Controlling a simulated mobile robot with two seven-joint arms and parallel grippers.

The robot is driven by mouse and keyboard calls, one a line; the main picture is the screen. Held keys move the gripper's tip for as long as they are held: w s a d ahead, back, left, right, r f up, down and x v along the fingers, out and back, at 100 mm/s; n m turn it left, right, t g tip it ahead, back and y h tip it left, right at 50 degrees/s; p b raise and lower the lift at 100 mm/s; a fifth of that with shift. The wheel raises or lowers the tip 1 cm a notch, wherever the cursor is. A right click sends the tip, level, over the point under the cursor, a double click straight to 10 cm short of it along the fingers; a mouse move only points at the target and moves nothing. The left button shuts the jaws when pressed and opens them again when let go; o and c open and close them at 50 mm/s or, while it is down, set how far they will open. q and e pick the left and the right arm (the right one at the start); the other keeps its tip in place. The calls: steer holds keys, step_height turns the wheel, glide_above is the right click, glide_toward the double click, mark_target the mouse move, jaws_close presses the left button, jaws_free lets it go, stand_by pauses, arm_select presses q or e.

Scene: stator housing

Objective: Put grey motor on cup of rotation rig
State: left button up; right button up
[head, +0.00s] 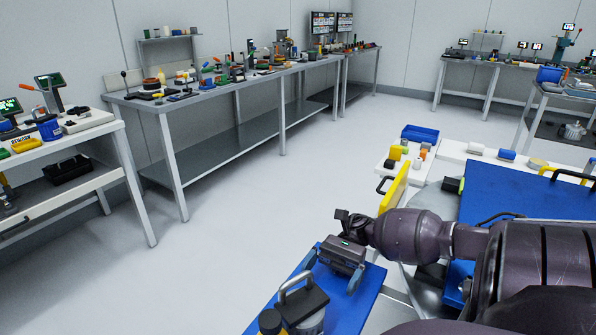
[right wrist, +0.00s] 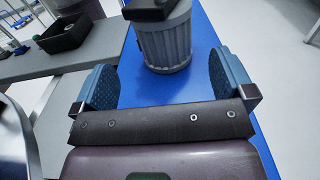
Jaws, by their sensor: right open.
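A grey ribbed motor (right wrist: 166,42) with a dark top stands upright on a blue surface (right wrist: 205,85) in the right wrist view. In the head view, a grey body with a black top and a metal handle (head: 303,302), apparently the same motor, is at the bottom. My right gripper (head: 332,276) is open, its blue fingers spread and empty, just beyond the motor. In the right wrist view the gripper (right wrist: 164,78) faces the motor, which is between the finger directions but ahead of the tips. I cannot make out the rotation rig's cup. My left gripper is not in view.
A black bin (right wrist: 65,32) is on a grey surface at left in the wrist view. A yellow handle-like part (head: 393,190) rises near my right arm. Cluttered benches (head: 205,99) line the wall; the floor between is clear.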

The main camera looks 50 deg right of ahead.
mark_target(306, 305)
steer(key=a, duration=0.2)
steer(key=shift+s+a+r, duration=0.2)
steer(key=shift+a, duration=0.15)
steer(key=shift+s+a+f, duration=0.1)
steer(key=shift+a, duration=3.15)
steer(key=c, duration=1.1)
steer(key=shift+p, duration=0.3)
steer(key=c, duration=0.3)
